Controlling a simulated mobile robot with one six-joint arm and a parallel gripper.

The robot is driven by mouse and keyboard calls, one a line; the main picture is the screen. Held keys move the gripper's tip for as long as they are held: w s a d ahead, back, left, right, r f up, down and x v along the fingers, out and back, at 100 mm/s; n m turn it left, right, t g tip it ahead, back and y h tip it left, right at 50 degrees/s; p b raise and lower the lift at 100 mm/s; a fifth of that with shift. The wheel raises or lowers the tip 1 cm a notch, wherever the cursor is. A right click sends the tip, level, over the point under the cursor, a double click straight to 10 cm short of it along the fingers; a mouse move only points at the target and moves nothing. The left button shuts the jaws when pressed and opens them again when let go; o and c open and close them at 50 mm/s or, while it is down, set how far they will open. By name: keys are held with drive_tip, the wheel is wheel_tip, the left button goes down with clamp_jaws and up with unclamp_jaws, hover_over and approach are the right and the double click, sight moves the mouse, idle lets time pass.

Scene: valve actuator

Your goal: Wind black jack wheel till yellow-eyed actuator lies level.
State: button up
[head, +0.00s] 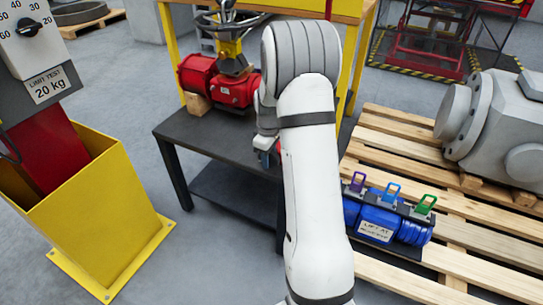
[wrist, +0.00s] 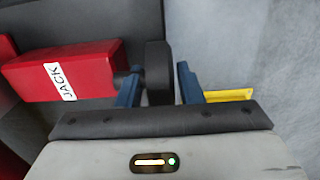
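In the wrist view, my gripper (wrist: 157,76) has its two blue fingers apart, one on each side of the black jack wheel (wrist: 158,62). Narrow gaps seem to show beside the wheel. A red box labelled JACK (wrist: 95,72) lies left of the wheel, joined to it by a short shaft. In the head view, a red actuator (head: 234,91) with a yellow part (head: 229,47) on top sits on the dark bench (head: 200,138). A wood block shows under its left end. My arm hides the jack, its wheel and most of my gripper there; whether the actuator is level is unclear.
A yellow bin (head: 95,215) with a 20 kg limit-test gauge stands at left. At right, a pallet (head: 465,238) carries a blue actuator (head: 383,222) with purple, blue and green eyes, and a large grey valve body (head: 500,125). A yellow frame stands behind the bench.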

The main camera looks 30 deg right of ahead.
clamp_jaws()
drive_tip(key=shift+s+d+f+t+y+b, duration=0.1)
drive_tip(key=shift+f+t+y+b, duration=0.15)
drive_tip(key=shift+t+y+b, duration=0.45)
drive_tip(key=t+b, duration=0.1)
drive_tip(key=b, duration=0.2)
drive_tip(key=shift+f, duration=0.15)
drive_tip(key=t+y+b, duration=0.1)
drive_tip(key=b, duration=0.3)
drive_tip(key=shift+d+b, duration=0.1)
drive_tip(key=shift+b, duration=0.3)
drive_tip(key=shift+s+t+y+b, duration=0.1)
drive_tip(key=shift+t+y+b, duration=0.3)
drive_tip(key=shift+b, duration=0.35)
drive_tip(key=shift+r, duration=0.2)
drive_tip(key=shift+r, duration=0.15)
